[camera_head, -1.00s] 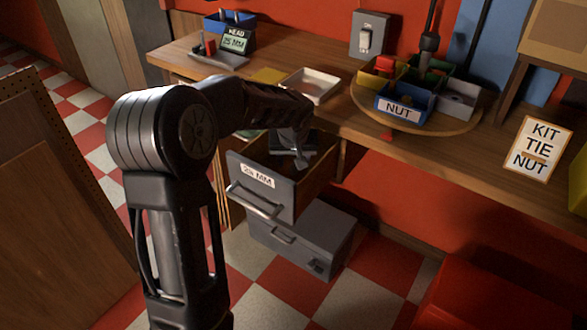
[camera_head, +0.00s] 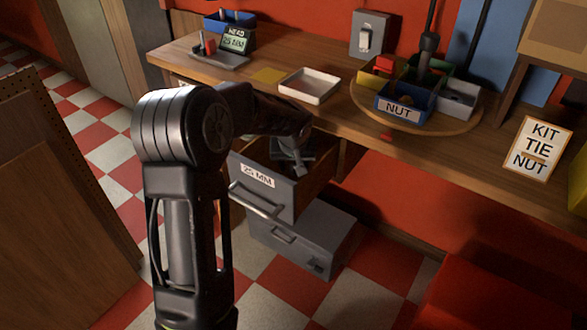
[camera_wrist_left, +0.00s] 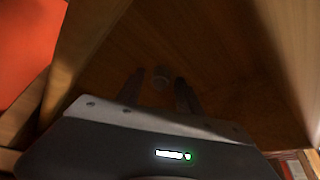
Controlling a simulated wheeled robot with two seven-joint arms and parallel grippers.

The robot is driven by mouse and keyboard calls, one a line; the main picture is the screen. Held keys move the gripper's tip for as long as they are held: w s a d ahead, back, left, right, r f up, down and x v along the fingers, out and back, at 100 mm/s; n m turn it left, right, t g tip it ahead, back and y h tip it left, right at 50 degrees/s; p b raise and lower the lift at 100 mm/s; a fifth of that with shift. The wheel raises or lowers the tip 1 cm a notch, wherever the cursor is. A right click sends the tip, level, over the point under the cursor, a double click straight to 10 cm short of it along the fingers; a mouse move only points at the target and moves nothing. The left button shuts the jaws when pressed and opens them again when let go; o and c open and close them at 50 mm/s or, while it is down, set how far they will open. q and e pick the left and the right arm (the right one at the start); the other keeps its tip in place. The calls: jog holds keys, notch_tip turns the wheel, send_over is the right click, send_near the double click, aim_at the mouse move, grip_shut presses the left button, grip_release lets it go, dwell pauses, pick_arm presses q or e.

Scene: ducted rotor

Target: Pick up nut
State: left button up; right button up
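My left gripper (camera_head: 297,165) reaches down into an open grey-fronted drawer labelled "25 MM" (camera_head: 256,190). In the left wrist view, the two dark fingers of the left gripper (camera_wrist_left: 158,92) stand apart over the brown drawer floor (camera_wrist_left: 225,80). A small, dim, greyish round nut (camera_wrist_left: 161,77) shows between and just beyond the fingertips; I cannot tell whether they touch it. The nut is not discernible in the head view, where the gripper and drawer walls hide it. My right gripper is not in view.
A round turntable (camera_head: 437,129) on the bench bears several bins, with a blue one labelled "NUT" (camera_head: 398,108) in front. A white tray (camera_head: 310,86) lies above the drawer. A sign reads "KIT TIE NUT" (camera_head: 538,148).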

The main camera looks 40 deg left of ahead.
aim_at(293, 166)
pick_arm(q)
grip_shut()
jog(key=shift+r, duration=0.1)
dwell(0.5)
notch_tip(293, 166, up, 10)
dwell(0.5)
dwell(0.4)
